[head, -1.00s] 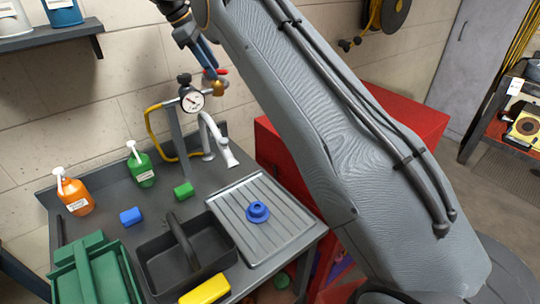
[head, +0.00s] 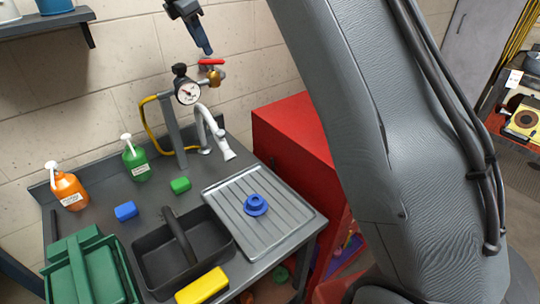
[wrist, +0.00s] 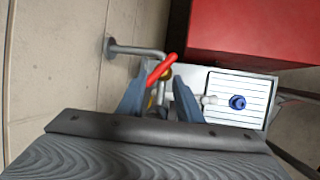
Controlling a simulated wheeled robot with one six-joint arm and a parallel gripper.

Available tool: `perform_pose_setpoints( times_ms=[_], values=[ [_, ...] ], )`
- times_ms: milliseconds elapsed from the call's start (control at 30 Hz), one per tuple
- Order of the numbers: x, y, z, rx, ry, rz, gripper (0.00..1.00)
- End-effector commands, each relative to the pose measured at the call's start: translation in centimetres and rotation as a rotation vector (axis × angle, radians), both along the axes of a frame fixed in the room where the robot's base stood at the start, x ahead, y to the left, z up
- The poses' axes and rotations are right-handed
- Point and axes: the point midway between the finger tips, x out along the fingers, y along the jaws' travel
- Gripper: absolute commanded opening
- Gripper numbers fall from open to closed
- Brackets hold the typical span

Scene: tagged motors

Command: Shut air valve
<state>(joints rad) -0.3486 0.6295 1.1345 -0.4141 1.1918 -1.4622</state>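The air valve has a brass body (head: 217,77) and a red lever handle (head: 211,61), and sits beside a round pressure gauge (head: 188,92) near the wall. My gripper (head: 208,50) points down just above the red handle in the head view. In the wrist view the red handle (wrist: 162,68) lies slanted ahead of the gap between my gripper's fingers (wrist: 158,88). The fingers are apart with nothing held. The brass body is mostly hidden there behind the handle and fingers. I cannot tell whether a finger touches the handle.
A yellow hose (head: 151,120) and a white faucet (head: 220,145) stand close below the valve. The bench holds orange (head: 69,190) and green (head: 135,160) bottles, a black caddy (head: 147,248) and a ribbed drainer (head: 225,195). A red cabinet (head: 290,130) stands at right.

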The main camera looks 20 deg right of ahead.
Motion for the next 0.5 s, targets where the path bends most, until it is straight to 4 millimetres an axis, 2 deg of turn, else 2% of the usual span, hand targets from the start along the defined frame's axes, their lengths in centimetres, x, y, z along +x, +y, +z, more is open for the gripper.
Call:
perform_pose_setpoints(
  times_ms=[167, 500],
  values=[
    [-0.8, 0.9, 2.4, 0.001, -0.003, 0.000, 0.33],
    [-3.0, -1.9, -1.9, 0.094, -0.008, -0.173, 0.33]
  ],
)
